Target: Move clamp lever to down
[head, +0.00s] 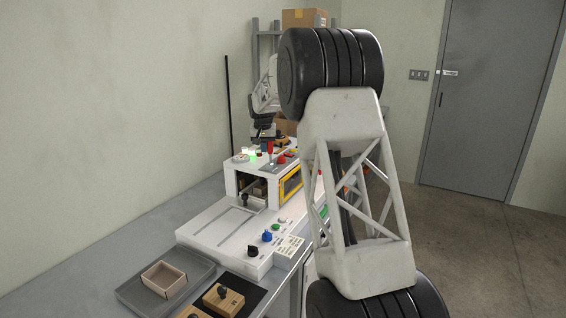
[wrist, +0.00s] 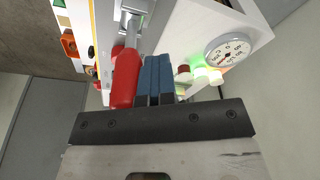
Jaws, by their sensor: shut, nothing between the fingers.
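The clamp lever has a red handle (wrist: 125,77) on a metal shank, close in the wrist view. In the head view the red lever (head: 270,147) looks roughly upright on top of the white box former (head: 225,228). My gripper (wrist: 153,82) is shut, with its blue-grey fingers together and nothing between them. The fingers are right beside the red handle, on its right in the wrist view; I cannot tell whether they touch it. In the head view my gripper (head: 264,136) is above the machine's top, partly hidden by my arm.
A dial gauge (wrist: 228,51) and a lit green lamp (wrist: 198,74) are close to the fingers. The machine's front has a black knob (head: 252,250) and a blue knob (head: 267,237). A grey tray (head: 132,292) holds a small open box (head: 164,279). Shelving stands behind.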

